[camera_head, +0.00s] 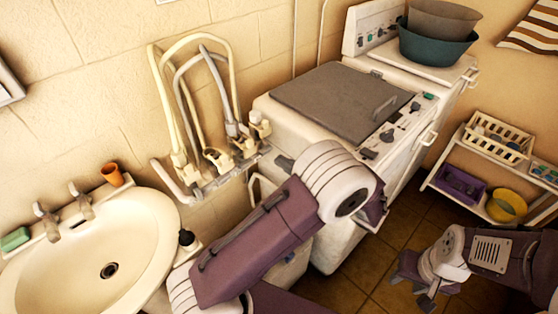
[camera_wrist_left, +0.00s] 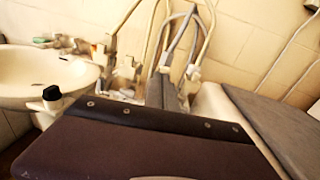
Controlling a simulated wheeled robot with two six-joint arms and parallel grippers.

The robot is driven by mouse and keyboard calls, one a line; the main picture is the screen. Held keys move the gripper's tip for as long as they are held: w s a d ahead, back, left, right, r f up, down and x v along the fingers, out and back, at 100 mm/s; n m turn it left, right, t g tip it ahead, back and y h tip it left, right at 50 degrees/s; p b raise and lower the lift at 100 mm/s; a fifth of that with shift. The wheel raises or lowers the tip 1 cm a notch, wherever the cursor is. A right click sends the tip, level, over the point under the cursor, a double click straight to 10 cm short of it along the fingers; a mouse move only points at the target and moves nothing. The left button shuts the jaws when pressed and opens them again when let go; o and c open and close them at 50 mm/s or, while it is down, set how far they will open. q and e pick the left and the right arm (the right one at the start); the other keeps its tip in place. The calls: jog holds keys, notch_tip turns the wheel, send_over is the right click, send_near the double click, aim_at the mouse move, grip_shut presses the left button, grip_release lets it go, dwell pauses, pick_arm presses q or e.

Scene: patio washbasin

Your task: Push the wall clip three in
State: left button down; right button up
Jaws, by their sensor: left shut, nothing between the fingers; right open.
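Several cream wall clips (camera_head: 217,160) sit in a row on the pipe assembly between the basin and the washing machine, with looped hoses (camera_head: 190,75) above them. The clips also show in the left wrist view (camera_wrist_left: 126,70). I cannot tell which one is clip three or how far in each sits. My left gripper (camera_head: 284,163) is mostly hidden behind my own arm; its grey tip shows just right of the clips. In the left wrist view its shut fingers (camera_wrist_left: 160,92) point toward the clips, contact unclear. My right gripper (camera_head: 413,284) is open and empty above the floor.
The washbasin (camera_head: 140,258) is on the left, with an orange cup (camera_head: 112,174) and green soap (camera_head: 15,238) on its rim. The washing machine (camera_head: 270,108) stands right of the clips. A shelf (camera_head: 470,199) with baskets is at the far right.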

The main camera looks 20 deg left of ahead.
pick_arm(q)
notch_tip(320, 180, down, 3)
jog(key=d+m+t, duration=0.2)
jog(key=p, duration=0.2)
send_near(251, 144)
jog(key=x, duration=0.6)
jog(key=shift+r, duration=0.1)
jog(key=shift+w+a, duration=0.3)
jog(key=shift+a, duration=0.1)
pick_arm(e)
jog(key=shift+a+r, duration=0.5)
jog(key=shift+r, duration=0.15)
jog(key=shift+s, duration=0.1)
pick_arm(q)
jog(key=x, duration=0.4)
jog(key=shift+s+d, duration=0.1)
pick_arm(e)
jog(key=shift+d, duration=0.15)
